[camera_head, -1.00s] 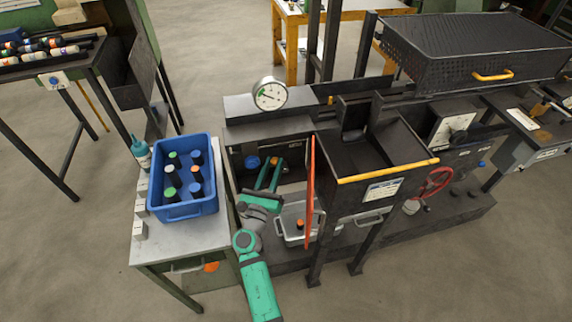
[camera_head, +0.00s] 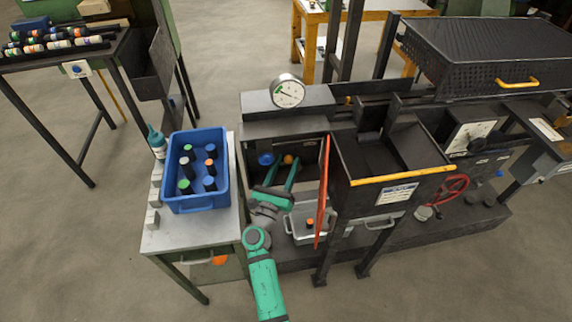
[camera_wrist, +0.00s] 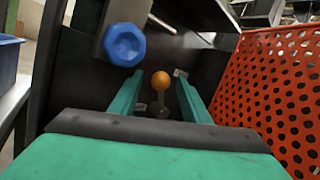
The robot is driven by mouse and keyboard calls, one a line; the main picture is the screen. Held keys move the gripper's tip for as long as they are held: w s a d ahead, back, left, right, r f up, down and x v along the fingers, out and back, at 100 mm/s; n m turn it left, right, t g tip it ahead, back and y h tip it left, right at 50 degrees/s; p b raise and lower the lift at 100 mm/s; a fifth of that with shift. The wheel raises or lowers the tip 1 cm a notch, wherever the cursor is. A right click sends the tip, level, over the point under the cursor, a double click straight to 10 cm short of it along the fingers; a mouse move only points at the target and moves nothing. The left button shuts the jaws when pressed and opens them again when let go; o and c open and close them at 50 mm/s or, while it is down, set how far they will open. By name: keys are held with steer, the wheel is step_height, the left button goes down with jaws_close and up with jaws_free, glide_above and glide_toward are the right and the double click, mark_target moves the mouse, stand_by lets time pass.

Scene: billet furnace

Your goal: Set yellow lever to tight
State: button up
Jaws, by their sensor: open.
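The yellow lever shows as an orange-yellow ball knob (camera_wrist: 160,80) on a short dark stem, inside the dark recess of the machine. In the head view the ball (camera_head: 288,159) is small, near my fingertips. My gripper (camera_wrist: 157,90) is open, with one green finger on each side of the ball in the wrist view. I cannot tell whether the fingers touch it or how deep they reach. In the head view my gripper (camera_head: 284,168) points into the recess. I see no readable mark for the lever's tight position.
A blue knob (camera_wrist: 125,45) sits just left of the ball. A red perforated door (camera_wrist: 275,90) stands open close on the right. A blue crate with bottles (camera_head: 172,192) is on the left table. A metal tray (camera_head: 297,230) lies below. A dial gauge (camera_head: 287,92) stands above.

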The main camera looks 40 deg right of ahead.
steer(key=v, duration=1)
steer(key=shift+s+a, duration=0.2)
steer(key=shift+a, duration=0.1)
steer(key=shift+f, duration=0.15)
